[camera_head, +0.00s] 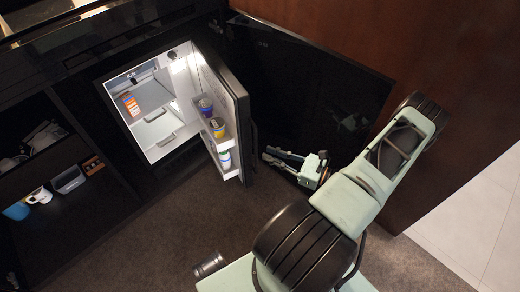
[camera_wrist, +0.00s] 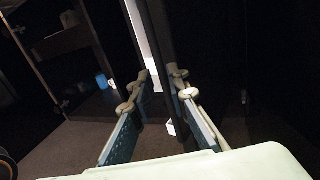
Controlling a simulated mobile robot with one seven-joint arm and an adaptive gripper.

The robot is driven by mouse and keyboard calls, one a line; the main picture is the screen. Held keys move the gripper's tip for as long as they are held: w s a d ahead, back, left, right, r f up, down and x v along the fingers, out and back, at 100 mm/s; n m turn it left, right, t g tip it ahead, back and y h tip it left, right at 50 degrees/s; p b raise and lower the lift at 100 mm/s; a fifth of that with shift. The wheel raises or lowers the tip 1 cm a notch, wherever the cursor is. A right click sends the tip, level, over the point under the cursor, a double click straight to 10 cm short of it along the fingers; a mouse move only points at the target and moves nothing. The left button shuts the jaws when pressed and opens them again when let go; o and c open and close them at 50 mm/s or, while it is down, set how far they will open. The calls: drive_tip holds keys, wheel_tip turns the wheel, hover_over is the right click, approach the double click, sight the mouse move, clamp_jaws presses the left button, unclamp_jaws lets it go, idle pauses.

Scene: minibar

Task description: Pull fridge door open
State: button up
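The small fridge (camera_head: 150,143) stands in the dark cabinet with its lit white interior showing. Its door (camera_head: 238,100) is swung wide open, with cans and jars on the inner shelves. In the wrist view the door (camera_wrist: 166,60) shows as a dark upright panel beside a white strip. My gripper (camera_head: 268,155) is low, just right of the door's free edge. In the wrist view its two fingers (camera_wrist: 160,83) are apart, with the door's dark edge seen between them. I cannot tell whether either finger touches the door.
A large dark cabinet door panel (camera_head: 310,85) stands open behind my gripper. Open shelves at the left hold a blue cup (camera_head: 17,210), a white mug (camera_head: 40,195) and a grey container (camera_head: 68,179). Carpeted floor (camera_head: 165,230) is clear in front of the fridge.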

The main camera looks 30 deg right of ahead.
drive_tip(key=v, duration=0.5)
drive_tip(key=shift+s+d, duration=0.15)
drive_tip(key=shift+s, duration=0.15)
